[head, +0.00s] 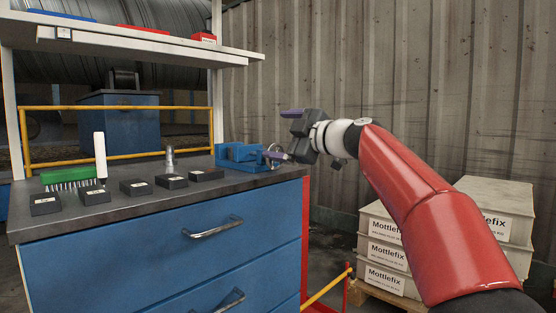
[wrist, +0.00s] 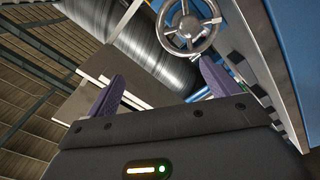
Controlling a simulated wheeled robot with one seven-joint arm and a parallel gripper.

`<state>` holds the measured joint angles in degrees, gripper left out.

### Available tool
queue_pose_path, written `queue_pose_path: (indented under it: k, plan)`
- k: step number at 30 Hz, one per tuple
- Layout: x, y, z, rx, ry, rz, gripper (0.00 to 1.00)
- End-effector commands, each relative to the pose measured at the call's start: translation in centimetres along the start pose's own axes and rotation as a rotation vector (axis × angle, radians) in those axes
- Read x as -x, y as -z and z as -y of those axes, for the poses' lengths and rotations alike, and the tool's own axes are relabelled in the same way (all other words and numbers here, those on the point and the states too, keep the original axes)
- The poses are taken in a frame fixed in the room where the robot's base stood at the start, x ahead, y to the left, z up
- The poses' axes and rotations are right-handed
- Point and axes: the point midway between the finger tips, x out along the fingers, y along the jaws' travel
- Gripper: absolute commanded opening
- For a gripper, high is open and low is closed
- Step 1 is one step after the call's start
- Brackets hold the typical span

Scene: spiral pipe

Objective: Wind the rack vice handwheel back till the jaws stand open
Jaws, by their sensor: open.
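The blue rack vice (head: 238,154) sits at the right end of the dark bench top. Its handwheel, a grey metal ring with spokes, shows at the top of the wrist view (wrist: 188,48). In the head view the wheel is small and partly hidden by my lower finger. My gripper (head: 284,134) is at the right of the vice, its purple fingers spread one above the other. In the wrist view the fingers (wrist: 163,80) are apart with nothing between them. The wheel lies beyond the fingertips, nearer the right finger; contact cannot be told. The vice jaws' gap is too small to tell.
A shelf (head: 130,42) hangs above.

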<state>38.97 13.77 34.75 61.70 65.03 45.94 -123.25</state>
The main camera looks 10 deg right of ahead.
Motion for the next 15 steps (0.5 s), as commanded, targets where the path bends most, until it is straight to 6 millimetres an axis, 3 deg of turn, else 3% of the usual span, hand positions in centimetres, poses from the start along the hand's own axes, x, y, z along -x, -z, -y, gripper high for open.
queue_pose_path:
  k: [15]
  plan:
    - [0.1,-6.2,-0.8,-0.929,-0.008,0.012,0.88]
